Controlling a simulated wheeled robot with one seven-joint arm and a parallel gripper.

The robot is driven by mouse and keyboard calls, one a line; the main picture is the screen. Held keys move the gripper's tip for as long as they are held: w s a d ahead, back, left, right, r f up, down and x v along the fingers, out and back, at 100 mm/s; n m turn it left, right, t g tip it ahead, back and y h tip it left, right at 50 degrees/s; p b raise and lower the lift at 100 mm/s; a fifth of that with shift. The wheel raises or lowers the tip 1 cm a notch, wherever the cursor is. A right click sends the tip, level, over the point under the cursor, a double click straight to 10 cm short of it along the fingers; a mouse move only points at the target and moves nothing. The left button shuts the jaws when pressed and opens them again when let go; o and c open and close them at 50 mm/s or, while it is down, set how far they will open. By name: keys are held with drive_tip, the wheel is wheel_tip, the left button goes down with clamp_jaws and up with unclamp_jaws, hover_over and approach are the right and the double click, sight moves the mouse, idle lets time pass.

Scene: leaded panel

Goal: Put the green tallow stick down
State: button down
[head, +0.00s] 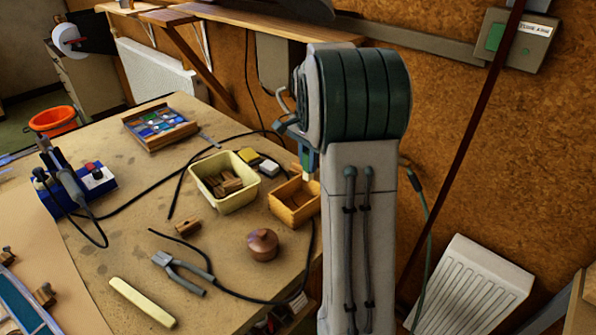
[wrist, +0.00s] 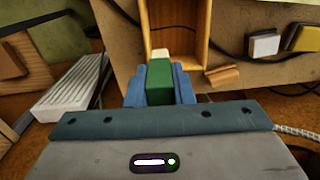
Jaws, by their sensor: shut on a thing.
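My gripper (wrist: 159,90) is shut on the green tallow stick (wrist: 158,80), whose body is green and whose tip is pale. Its blue fingers press on both sides of the stick. In the head view my gripper (head: 305,158) hangs at the right edge of the table, mostly hidden behind my arm. The pale tip of the stick points at a small open wooden box (wrist: 206,32). That box also shows in the head view (head: 282,211), just below the gripper. I cannot tell whether the tip touches the box.
A cream tub (head: 225,209) with wooden pieces stands left of the box. Yellow and white blocks (head: 258,163) lie behind it. A brown round pot (head: 263,244), pliers (head: 180,272), a pale yellow stick (head: 143,302) and a black cable lie nearer. The bare tabletop (head: 110,240) has free room at left.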

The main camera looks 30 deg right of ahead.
wheel_tip(320, 180, down, 6)
drive_tip(key=w+a+p, duration=0.1)
drive_tip(key=w, duration=0.1)
drive_tip(key=shift+w+a+r, duration=0.15)
drive_tip(key=shift+a, duration=0.15)
drive_tip(key=shift+f, duration=0.55)
drive_tip(key=shift+f+b, duration=0.1)
drive_tip(key=shift+b, duration=0.2)
drive_tip(key=c, duration=1.3)
unclamp_jaws()
drive_tip(key=shift+o, duration=0.2)
